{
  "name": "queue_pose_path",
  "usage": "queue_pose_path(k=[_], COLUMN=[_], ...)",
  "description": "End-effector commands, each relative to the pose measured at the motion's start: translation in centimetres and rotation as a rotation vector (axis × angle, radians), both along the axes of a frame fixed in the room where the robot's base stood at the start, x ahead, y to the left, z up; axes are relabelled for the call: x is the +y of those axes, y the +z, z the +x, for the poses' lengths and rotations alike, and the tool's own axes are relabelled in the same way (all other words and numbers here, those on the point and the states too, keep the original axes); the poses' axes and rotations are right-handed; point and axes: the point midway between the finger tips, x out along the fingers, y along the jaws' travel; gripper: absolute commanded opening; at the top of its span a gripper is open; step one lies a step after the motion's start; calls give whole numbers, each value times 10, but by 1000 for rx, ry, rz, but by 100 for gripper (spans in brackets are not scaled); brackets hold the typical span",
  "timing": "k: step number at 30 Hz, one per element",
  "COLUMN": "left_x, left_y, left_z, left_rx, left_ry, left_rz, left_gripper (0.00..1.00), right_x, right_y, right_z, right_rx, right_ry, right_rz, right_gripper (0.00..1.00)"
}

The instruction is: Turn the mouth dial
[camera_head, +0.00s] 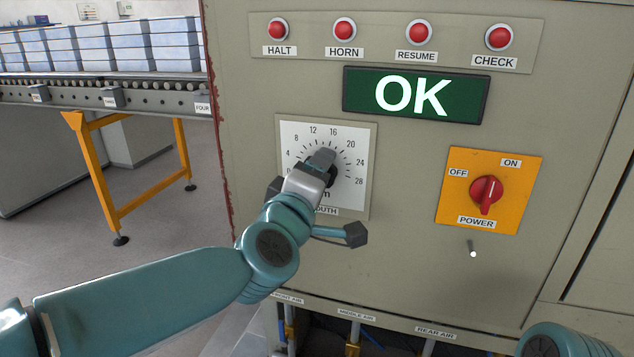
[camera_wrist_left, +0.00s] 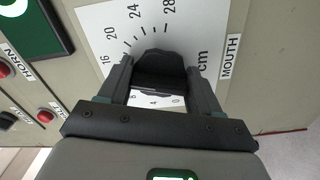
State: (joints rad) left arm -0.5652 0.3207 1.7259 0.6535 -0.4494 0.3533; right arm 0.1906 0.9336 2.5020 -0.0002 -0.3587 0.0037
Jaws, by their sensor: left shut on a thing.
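The knob's pointer cannot be made out. My right gripper is not in view.
Red buttons, HALT (camera_head: 278,29) to CHECK (camera_head: 499,37), line the panel top above a green OK display (camera_head: 416,95). A red power switch (camera_head: 486,191) sits to the right on an orange plate. A roller conveyor (camera_head: 110,97) with boxes stands at the left.

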Motion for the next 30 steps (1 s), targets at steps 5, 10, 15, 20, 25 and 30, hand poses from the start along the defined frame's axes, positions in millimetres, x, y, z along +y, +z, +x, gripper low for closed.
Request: queue_pose_path(k=[5, 10, 15, 20, 25, 30], left_x=[0, 0, 0, 0, 0, 0], left_y=[0, 0, 0, 0, 0, 0], left_z=[0, 0, 0, 0, 0, -1], left_rx=[11, 15, 15, 15, 15, 15], left_ry=[0, 0, 0, 0, 0, 0], left_rz=[-34, -47, -47, -46, -45, -45], left_gripper=[33, 33, 33, 70, 87, 87], right_x=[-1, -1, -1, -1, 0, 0], right_y=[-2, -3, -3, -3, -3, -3], right_z=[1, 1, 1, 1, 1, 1], right_rx=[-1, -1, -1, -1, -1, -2], right_ry=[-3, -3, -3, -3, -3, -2], right_rz=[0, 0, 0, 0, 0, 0], right_gripper=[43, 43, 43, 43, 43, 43])
